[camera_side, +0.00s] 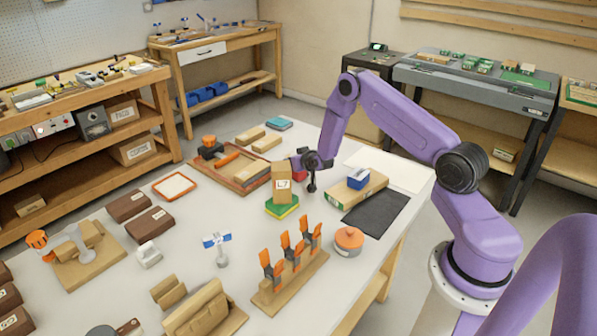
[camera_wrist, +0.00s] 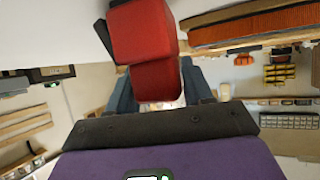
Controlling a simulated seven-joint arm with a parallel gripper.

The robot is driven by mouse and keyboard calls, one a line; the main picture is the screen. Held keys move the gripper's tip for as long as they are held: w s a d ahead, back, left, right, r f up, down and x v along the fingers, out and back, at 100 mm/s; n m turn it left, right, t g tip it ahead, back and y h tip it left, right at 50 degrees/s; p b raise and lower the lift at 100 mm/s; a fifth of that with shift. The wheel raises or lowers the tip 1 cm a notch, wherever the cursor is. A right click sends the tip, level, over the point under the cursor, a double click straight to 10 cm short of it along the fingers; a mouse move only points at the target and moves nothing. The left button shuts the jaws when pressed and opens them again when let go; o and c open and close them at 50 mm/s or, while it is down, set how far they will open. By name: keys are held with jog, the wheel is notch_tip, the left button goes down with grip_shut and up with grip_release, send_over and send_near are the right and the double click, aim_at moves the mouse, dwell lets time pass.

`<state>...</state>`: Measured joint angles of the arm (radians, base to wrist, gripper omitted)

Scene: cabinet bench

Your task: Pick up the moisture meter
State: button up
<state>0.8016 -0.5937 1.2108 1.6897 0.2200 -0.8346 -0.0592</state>
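I cannot surely pick out a moisture meter by its look. A red blocky object (camera_wrist: 142,35) is close in front of the wrist camera, its lower part between the two dark fingers of my gripper (camera_wrist: 157,88). In the side view a small red object (camera_side: 299,176), likely the same one, shows beside my gripper (camera_side: 299,164), partly hidden behind a tan box (camera_side: 281,189). The fingers lie close along both sides of the red part. Whether they press on it cannot be told. The fingertips are mostly hidden in the side view.
The tan box stands on a green and yellow block (camera_side: 282,207). An orange-rimmed wooden tray (camera_side: 232,172) is to the left. Orange-handled tools (camera_side: 290,252) stand in front.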

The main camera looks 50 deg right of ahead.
jog(key=shift+c, duration=1.3)
jog(key=shift+r, duration=0.15)
